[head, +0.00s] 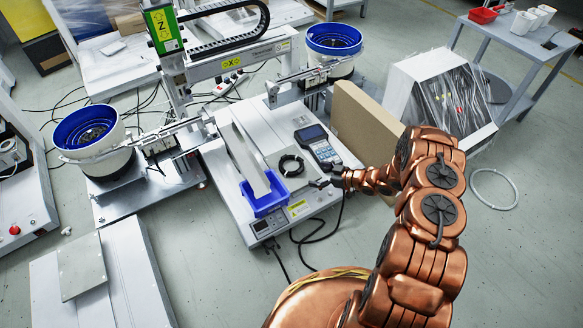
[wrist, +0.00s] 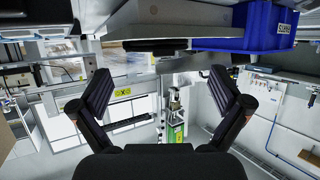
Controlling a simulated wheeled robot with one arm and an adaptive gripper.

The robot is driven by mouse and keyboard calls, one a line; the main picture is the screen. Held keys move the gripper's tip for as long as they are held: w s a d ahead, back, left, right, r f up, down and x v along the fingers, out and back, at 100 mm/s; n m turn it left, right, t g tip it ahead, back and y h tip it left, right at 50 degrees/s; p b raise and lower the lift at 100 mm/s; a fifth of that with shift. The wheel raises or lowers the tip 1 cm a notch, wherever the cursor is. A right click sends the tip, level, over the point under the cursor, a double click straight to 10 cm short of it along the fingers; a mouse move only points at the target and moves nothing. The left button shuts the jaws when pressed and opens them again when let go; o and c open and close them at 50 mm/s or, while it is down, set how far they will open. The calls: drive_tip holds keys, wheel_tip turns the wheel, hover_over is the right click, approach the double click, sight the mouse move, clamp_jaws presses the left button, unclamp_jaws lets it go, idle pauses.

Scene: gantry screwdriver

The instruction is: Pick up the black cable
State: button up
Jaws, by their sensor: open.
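The black cable (head: 291,165) is a small coiled ring lying on the light machine bed, between the handheld pendant and the blue bin. My gripper (head: 320,183) is just to the right of and nearer than the coil in the head view, apart from it. In the wrist view my gripper (wrist: 160,92) has its two dark fingers spread wide, with nothing between them.
A blue bin (head: 264,198) sits at the bed's front edge; it also shows in the wrist view (wrist: 245,20). A grey pendant (head: 318,146) lies beside the coil. A brown cardboard panel (head: 364,122) stands to the right.

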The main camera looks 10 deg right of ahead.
sight(304, 170)
drive_tip(key=shift+w+b+x, duration=0.25)
drive_tip(key=shift+b+x, duration=0.9)
drive_tip(key=shift+x, duration=1.45)
drive_tip(key=shift+d, duration=0.2)
drive_tip(key=c, duration=1.4)
